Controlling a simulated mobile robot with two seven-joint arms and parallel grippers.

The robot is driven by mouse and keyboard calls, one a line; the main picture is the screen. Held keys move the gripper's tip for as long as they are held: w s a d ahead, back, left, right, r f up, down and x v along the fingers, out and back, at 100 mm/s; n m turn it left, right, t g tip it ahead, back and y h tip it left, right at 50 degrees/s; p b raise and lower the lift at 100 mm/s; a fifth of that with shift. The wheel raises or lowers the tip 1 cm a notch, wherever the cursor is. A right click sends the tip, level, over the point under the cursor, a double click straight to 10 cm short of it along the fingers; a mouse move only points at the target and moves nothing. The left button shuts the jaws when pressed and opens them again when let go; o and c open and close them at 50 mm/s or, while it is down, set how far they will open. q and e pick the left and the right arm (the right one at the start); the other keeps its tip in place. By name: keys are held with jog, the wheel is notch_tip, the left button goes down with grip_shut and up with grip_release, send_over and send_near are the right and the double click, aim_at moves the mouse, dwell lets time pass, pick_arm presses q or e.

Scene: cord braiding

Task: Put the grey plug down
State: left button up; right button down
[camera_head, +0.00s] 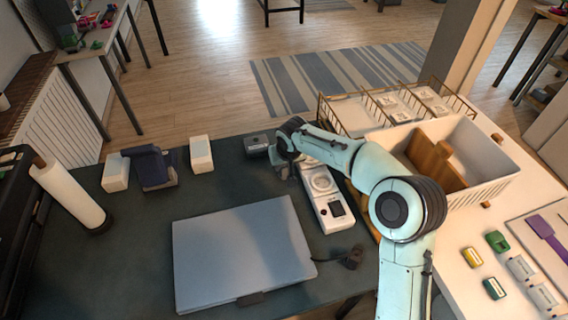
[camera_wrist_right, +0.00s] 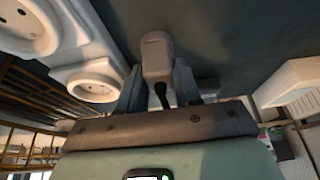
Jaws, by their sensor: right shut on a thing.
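The grey plug (camera_wrist_right: 157,56) is between the two fingers of my right gripper (camera_wrist_right: 158,84) in the right wrist view. Its dark cord runs back toward the palm. In the head view my right gripper (camera_head: 284,168) is over the dark table, just left of the far end of the white power strip (camera_head: 338,222). The plug cannot be made out clearly there. The strip's round sockets (camera_wrist_right: 95,84) lie to the left of the plug in the wrist view, and the plug is apart from them. My left gripper is not in view.
A closed grey laptop (camera_head: 240,250) lies in front, with a black cord end (camera_head: 350,257) beside it. A dark box (camera_head: 257,143) and a white block (camera_head: 201,154) stand at the back. A white crate (camera_head: 490,150) is right.

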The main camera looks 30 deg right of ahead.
jog(key=c, duration=1.2)
grip_release()
jog(key=shift+f, duration=0.2)
jog(key=o, duration=0.4)
jog(key=p+v, duration=0.1)
jog(key=v, duration=1.1)
jog(key=shift+r, duration=0.25)
